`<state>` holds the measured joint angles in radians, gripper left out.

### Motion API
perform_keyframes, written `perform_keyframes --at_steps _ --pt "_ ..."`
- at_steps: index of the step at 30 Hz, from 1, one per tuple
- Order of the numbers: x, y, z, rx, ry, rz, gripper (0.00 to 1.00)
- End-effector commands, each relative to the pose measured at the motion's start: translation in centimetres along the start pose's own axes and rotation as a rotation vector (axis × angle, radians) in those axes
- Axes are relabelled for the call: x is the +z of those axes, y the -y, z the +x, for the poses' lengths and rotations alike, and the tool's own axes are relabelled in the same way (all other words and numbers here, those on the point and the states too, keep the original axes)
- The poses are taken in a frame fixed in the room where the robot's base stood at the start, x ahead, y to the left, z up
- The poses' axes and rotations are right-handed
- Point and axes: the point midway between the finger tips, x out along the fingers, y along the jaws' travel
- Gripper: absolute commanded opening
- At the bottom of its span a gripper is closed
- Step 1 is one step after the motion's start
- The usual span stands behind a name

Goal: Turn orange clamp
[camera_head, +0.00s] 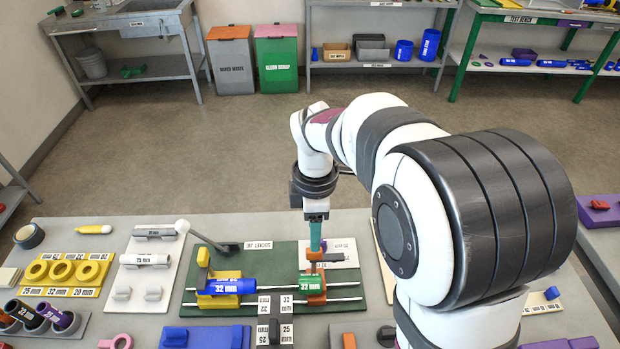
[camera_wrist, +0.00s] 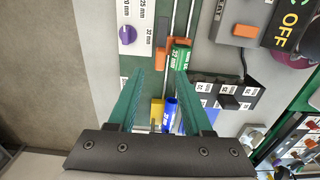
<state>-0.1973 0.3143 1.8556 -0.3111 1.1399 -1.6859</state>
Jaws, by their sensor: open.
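The orange clamp (camera_head: 317,298) sits on the rails of the green socket jig at centre, beside a green 32 mm piece (camera_head: 299,283). In the wrist view the orange clamp (camera_wrist: 162,57) shows just beyond the fingertips, with the green piece (camera_wrist: 180,54) to its right. My gripper (camera_head: 316,247) points down over the clamp's upper part, with its teal fingers close to it. In the wrist view my gripper (camera_wrist: 161,74) has its two fingers apart with nothing held between them. Whether a finger touches the clamp cannot be told.
A yellow clamp (camera_head: 203,258) with a blue pipe (camera_head: 231,286) is left on the same jig (camera_head: 273,257). A dark lever (camera_head: 229,246) lies behind it. White label panels and a grey pipe tray flank the jig. My arm covers the table's right part.

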Motion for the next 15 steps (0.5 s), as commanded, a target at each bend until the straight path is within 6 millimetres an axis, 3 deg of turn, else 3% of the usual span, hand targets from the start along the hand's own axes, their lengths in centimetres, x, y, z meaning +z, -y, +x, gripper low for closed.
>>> perform_keyframes --at_steps 3,6,15 --pt "0.0 0.1 3.0 -0.004 0.0 0.001 0.5" --pt "0.0 0.0 4.7 -0.002 0.0 0.001 0.5" --pt "0.0 0.0 6.1 0.001 -0.001 0.002 0.5"
